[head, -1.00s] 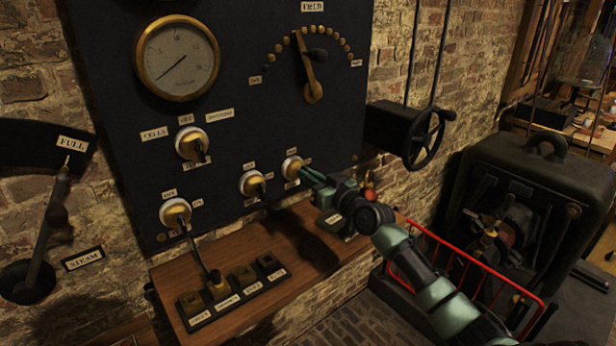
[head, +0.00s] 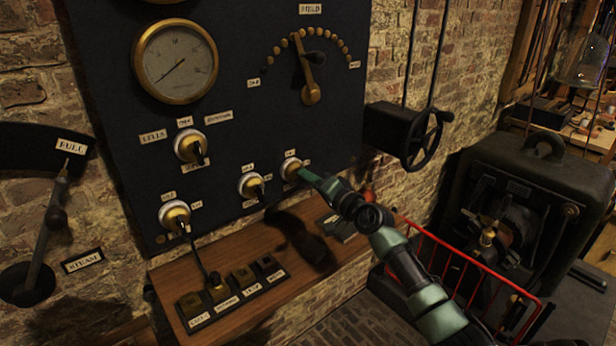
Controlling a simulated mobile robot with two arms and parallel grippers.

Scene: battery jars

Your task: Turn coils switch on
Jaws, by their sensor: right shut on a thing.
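A dark panel (head: 120,120) on the brick wall carries several rotary switches with brass bodies, white rims and black handles. My right gripper (head: 304,175) reaches in from the lower right and is shut on the handle of the rightmost switch (head: 290,167). The fingertips hide most of that handle. The small labels around this switch are too blurred to read, so I cannot tell if it is the coils switch. Another switch (head: 250,185) sits just left of it, one (head: 174,214) at lower left and one (head: 188,145) below the gauge. My left gripper is not in view.
A wooden shelf (head: 310,258) with a row of plugs juts out below the panel. A brass field lever (head: 309,75) and a round gauge (head: 175,61) are above. A handwheel (head: 425,140), a red rail (head: 480,268) and a dark machine (head: 545,180) stand to the right.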

